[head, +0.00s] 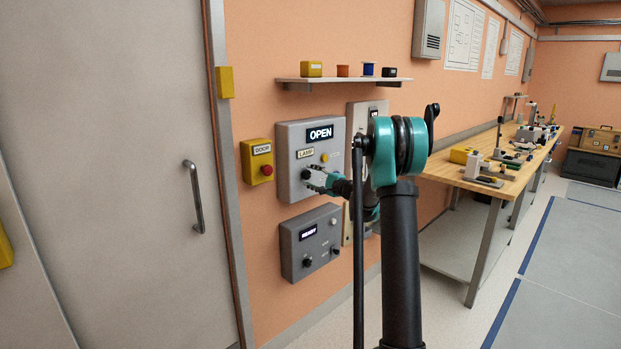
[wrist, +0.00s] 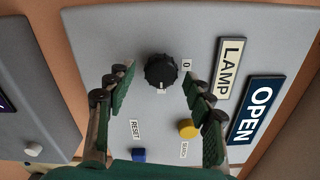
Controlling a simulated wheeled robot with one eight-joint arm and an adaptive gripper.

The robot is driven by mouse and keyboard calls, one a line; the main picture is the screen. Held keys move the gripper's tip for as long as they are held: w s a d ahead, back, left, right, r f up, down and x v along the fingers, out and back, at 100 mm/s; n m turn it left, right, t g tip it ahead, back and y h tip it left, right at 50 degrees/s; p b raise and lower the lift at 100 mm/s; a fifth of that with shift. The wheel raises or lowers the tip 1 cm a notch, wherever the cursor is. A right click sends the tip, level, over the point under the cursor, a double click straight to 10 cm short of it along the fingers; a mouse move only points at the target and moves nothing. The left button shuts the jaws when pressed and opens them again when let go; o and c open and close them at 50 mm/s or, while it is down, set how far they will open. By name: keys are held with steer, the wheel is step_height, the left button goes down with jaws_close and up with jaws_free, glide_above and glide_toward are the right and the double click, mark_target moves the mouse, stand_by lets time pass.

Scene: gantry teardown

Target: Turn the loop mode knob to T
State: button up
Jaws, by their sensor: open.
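My gripper (wrist: 156,88) is open, with one finger on each side of a round black knob (wrist: 161,71) in the wrist view. The fingers look apart from the knob; the depth gap cannot be judged. The knob sits on a grey panel (wrist: 90,35) with a LAMP label (wrist: 229,67) and an OPEN display (wrist: 257,109). A "0" label (wrist: 187,64) is beside the knob. I cannot read a T or a loop mode label. In the head view my gripper (head: 311,178) is at the lower part of this panel (head: 288,140), and largely hides the knob.
A yellow button (wrist: 187,129) and a blue button (wrist: 139,154) lie between and below the fingers. A second grey panel with a READY display (head: 308,232) hangs below. A yellow DOOR box (head: 257,162) is at left. A shelf (head: 343,80) is above.

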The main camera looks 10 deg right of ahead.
steer(key=v, duration=1.1)
steer(key=shift+s, duration=0.15)
steer(key=s+a+f+n+g+h, duration=0.1)
steer(key=s+a+f+n+g, duration=0.2)
steer(key=s, duration=0.4)
steer(key=s+a+f+n+g+h, duration=0.1)
steer(key=s+a+f+n+g, duration=0.2)
steer(key=s, duration=0.4)
steer(key=s+a+f+n+g+h, duration=0.1)
steer(key=s+a+f+n, duration=0.15)
steer(key=s+a, duration=0.35)
steer(key=s+d+f+n+g+h, duration=0.1)
steer(key=s+f, duration=0.3)
steer(key=s, duration=0.4)
steer(key=s+d+f+n+g+h, duration=0.1)
steer(key=s+d+f+h, duration=0.3)
steer(key=s, duration=0.5)
steer(key=s+d+f+n+g+h, duration=0.1)
steer(key=s+d+f+n+h, duration=0.1)
steer(key=s, duration=0.6)
step_height(320, 180, down, 2)
steer(key=shift+s+d+f+n, duration=0.15)
steer(key=shift+s+d+n, duration=0.25)
steer(key=shift+d+n, duration=0.25)
steer(key=shift+s+d+h, duration=0.15)
steer(key=shift+d+h, duration=0.1)
steer(key=shift+h, duration=0.05)
steer(key=shift+c, duration=0.4)
